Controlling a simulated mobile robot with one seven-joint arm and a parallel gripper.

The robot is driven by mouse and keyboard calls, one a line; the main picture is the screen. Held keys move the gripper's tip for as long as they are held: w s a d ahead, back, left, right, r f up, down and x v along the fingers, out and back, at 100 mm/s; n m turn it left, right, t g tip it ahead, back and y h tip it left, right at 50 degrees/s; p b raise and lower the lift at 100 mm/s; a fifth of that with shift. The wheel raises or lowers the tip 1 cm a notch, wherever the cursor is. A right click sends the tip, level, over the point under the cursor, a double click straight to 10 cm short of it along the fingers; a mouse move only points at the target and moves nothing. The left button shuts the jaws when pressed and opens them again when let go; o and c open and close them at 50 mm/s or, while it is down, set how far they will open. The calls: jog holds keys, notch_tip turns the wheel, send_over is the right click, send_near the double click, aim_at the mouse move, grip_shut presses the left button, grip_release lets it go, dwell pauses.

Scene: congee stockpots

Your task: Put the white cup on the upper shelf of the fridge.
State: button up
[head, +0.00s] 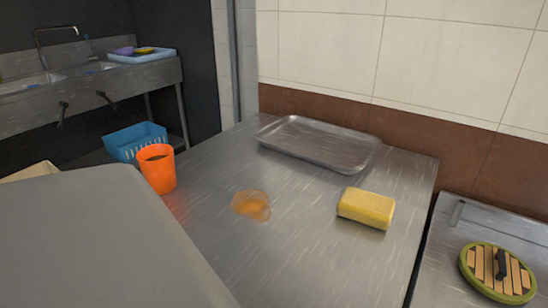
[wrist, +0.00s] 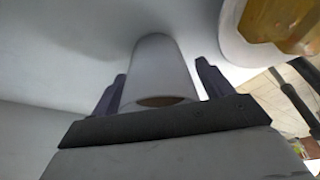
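The white cup (wrist: 158,70) shows in the wrist view as a plain pale cylinder with its dark opening turned toward the camera. It sits between the two dark fingers of my gripper (wrist: 160,82), one on each side. The fingers are spread about the cup's width; a thin gap seems to show on the right, so I cannot tell whether they press on it. A pale surface lies behind the cup; whether the cup touches it is unclear. The head view shows neither the white cup nor my gripper. I cannot make out the fridge or its upper shelf.
A white container with yellow contents (wrist: 285,25) is close on the right in the wrist view. The metal table (head: 290,265) bears an orange cup (head: 158,172), a metal tray (head: 318,145), a yellow sponge (head: 366,208) and an orange blob (head: 251,205). A grey shape blocks the lower left.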

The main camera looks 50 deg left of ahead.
jog(key=shift+o, duration=0.2)
jog(key=shift+r, duration=0.2)
jog(key=shift+w+d+r+p, duration=0.3)
jog(key=shift+w+d+r, duration=0.1)
jog(key=shift+w+r, duration=0.3)
jog(key=w+d, duration=0.1)
jog(key=w, duration=0.2)
jog(key=w+d+p, duration=0.1)
jog(key=w+d, duration=0.1)
jog(key=w, duration=0.1)
jog(key=w+d, duration=0.2)
jog(key=w, duration=0.1)
jog(key=shift+w+f+p, duration=0.15)
jog(key=shift+w+p, duration=0.1)
jog(key=shift+p, duration=0.05)
